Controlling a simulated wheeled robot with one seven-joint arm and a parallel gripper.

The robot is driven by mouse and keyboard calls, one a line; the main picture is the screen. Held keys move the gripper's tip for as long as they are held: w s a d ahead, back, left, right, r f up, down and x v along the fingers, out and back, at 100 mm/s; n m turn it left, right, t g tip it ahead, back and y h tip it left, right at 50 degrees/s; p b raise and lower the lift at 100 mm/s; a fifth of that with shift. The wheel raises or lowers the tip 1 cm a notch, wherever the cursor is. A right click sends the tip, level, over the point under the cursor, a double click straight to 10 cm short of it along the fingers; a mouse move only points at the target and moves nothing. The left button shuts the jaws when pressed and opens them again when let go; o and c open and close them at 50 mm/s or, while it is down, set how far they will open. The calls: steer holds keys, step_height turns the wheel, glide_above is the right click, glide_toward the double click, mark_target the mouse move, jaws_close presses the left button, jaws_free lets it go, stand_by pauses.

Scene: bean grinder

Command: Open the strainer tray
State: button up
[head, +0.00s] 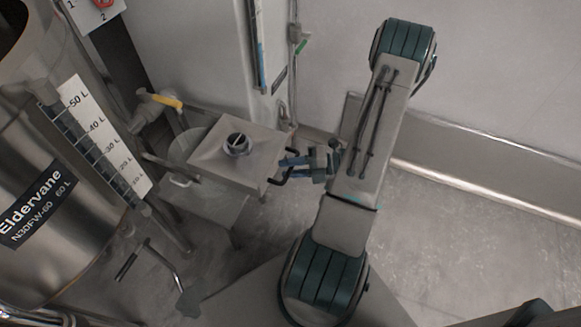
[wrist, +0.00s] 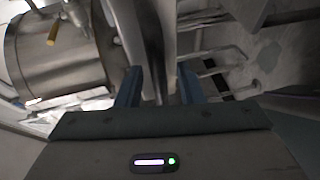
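A square metal unit (head: 212,165) with a sloped top and a round dark fitting (head: 238,145) stands left of my arm in the head view. I take it to hold the strainer tray. A dark bar handle (head: 277,181) sticks out at its right side. My gripper (head: 286,160) is beside that side, close to the handle; I cannot tell whether it touches. In the wrist view my gripper's blue fingers (wrist: 160,88) are spread apart, with grey metal edges showing between and beyond them. The grip area is dark, and nothing is clearly clamped.
A large steel tank (head: 60,215) with a litre scale stands at the left. A valve with a yellow handle (head: 160,100) is behind the unit. A metal stand with a lever (head: 160,262) is low at the left. The floor at the right (head: 460,235) is clear.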

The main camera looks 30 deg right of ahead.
steer(key=p+v, duration=0.2)
steer(key=v, duration=1.1)
steer(key=shift+s+d, duration=0.25)
steer(key=shift+s, duration=0.05)
steer(key=w+a+r+n+g+h+p, duration=0.25)
steer(key=a+r+n+g+p, duration=0.35)
steer(key=r+n, duration=0.55)
steer(key=w+a+r+n+g+h+p, duration=0.1)
steer(key=a+r+n+g+h+p, duration=0.3)
steer(key=a+r+n, duration=0.7)
steer(key=s+a+r+n+t+h+p, duration=0.1)
steer(key=a+r+n+h+p, duration=0.1)
steer(key=r+n, duration=0.4)
steer(key=s+a+r+n+t+h+p, duration=0.1)
steer(key=a+r+n+t+h+p, duration=0.1)
steer(key=r+n+p, duration=0.3)
steer(key=s+a+r+n+t+h+p, duration=0.1)
steer(key=s+a+r+n+h+p, duration=0.1)
steer(key=r+n, duration=0.7)
step_height(320, 180, up, 3)
steer(key=shift+a+f+h+p, duration=0.15)
steer(key=shift+a+h+p, duration=0.4)
steer(key=shift+a+p, duration=0.4)
